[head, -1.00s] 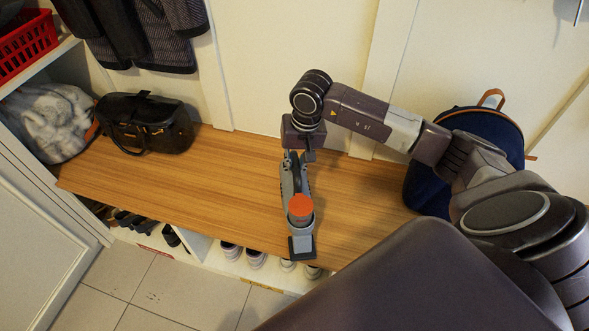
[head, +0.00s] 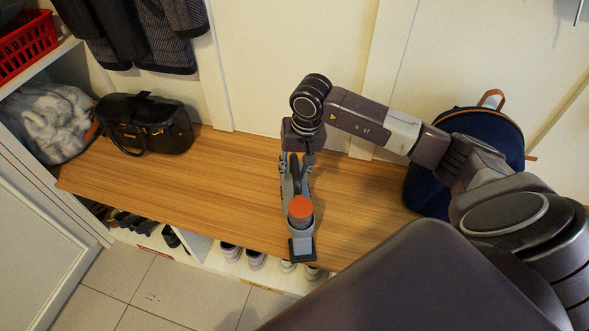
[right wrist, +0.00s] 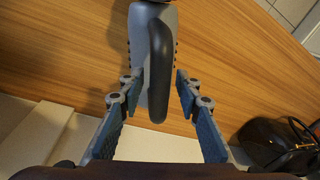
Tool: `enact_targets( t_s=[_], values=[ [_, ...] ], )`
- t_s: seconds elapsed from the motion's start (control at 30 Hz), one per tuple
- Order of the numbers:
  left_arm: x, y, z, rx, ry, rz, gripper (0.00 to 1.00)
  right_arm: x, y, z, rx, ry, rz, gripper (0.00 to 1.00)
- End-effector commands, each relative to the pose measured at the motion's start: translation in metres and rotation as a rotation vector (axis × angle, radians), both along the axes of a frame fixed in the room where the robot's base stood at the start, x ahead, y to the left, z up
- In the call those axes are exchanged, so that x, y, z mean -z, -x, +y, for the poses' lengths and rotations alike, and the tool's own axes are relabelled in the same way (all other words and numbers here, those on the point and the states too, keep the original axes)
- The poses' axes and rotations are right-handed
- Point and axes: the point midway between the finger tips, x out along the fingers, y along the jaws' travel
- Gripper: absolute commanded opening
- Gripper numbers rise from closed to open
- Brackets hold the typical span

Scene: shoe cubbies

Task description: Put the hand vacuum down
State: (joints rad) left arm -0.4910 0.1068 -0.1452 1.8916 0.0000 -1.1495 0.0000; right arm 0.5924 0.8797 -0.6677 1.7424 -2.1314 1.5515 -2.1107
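The hand vacuum (head: 300,228) is grey with an orange-red cap and a dark handle. It appears to rest on the wooden bench (head: 225,185), its dark nozzle end at the bench's front edge. My right gripper (head: 297,180) is over the handle end. In the right wrist view, the dark handle (right wrist: 159,75) lies between the two fingers (right wrist: 159,80), with gaps on both sides; the gripper is open. The far end of the vacuum is cut off in that view. My left gripper is not in view.
A black handbag (head: 147,125) stands on the bench at the left, and a dark blue backpack (head: 420,185) at the right, partly behind my arm. Shoes (head: 243,256) sit in cubbies below. The bench left of the vacuum is clear.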

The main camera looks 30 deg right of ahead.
Motion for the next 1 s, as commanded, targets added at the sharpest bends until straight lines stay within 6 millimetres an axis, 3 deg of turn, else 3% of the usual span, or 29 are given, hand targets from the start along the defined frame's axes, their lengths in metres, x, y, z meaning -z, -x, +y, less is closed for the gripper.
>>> enact_targets(
  t_s=[0.17,0.3,0.6,0.8,1.0],
  values=[
    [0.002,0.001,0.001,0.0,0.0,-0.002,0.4,-0.016,0.0,-0.001,0.0,0.0,-0.004,0.32],
    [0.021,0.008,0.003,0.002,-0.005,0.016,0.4,-0.045,0.004,-0.004,0.0,0.002,-0.006,0.32],
    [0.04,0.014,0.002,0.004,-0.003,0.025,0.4,-0.103,0.013,-0.007,-0.001,0.001,-0.002,0.32],
    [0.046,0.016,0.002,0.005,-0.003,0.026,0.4,-0.119,0.016,-0.008,0.0,0.0,0.0,0.32],
    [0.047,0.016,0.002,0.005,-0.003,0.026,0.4,-0.12,0.016,-0.008,0.0,0.0,0.0,0.32]
  ],
)
